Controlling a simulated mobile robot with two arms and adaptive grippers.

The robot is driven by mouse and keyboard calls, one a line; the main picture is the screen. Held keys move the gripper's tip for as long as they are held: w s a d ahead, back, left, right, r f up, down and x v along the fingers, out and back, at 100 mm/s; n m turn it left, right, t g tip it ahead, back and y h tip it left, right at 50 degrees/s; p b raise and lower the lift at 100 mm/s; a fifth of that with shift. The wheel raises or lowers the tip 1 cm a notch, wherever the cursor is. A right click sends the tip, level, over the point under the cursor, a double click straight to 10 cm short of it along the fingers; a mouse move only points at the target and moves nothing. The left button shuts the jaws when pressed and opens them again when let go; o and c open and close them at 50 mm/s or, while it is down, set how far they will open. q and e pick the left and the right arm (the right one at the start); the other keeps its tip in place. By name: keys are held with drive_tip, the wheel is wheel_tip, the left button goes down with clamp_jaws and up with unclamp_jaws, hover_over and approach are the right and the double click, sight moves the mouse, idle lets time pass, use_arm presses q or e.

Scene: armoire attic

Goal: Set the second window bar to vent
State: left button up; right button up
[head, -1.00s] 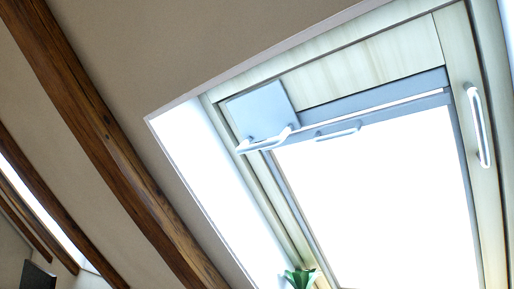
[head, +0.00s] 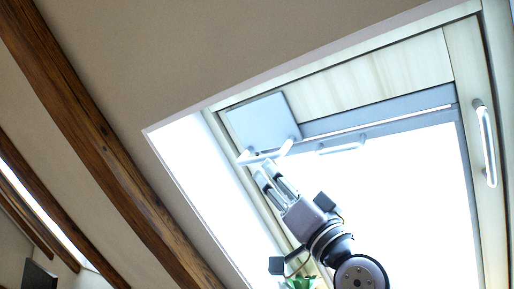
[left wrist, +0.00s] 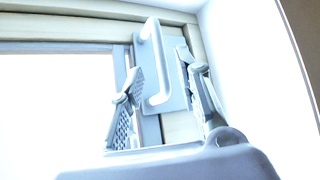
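A white bar handle (head: 265,157) sits on a square grey plate (head: 262,118) at the upper left corner of the skylight. In the left wrist view the bar (left wrist: 156,62) stands out from the plate (left wrist: 174,88). My left gripper (head: 264,170) is open just below the bar in the head view. In the left wrist view the fingers of the left gripper (left wrist: 162,68) are spread on either side of the bar, with gaps visible. A shorter bar (head: 342,146) is on the grey top rail, and a long white handle (head: 487,146) is on the right frame. My right gripper is not in view.
The bright skylight pane (head: 410,200) lies to the right of the arm. A green plant (head: 298,284) shows at the bottom, partly hidden by my arm. A dark wooden beam (head: 105,150) crosses the sloped ceiling at left.

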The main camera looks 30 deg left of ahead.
sight(257, 160)
use_arm(q)
drive_tip(key=p+x, duration=0.3)
drive_tip(key=x, duration=0.4)
drive_tip(key=shift+w+a+r, duration=0.1)
drive_tip(key=shift+a+r, duration=0.1)
drive_tip(key=shift+a, duration=0.05)
drive_tip(key=shift+c, duration=0.2)
clamp_jaws()
idle(0.4)
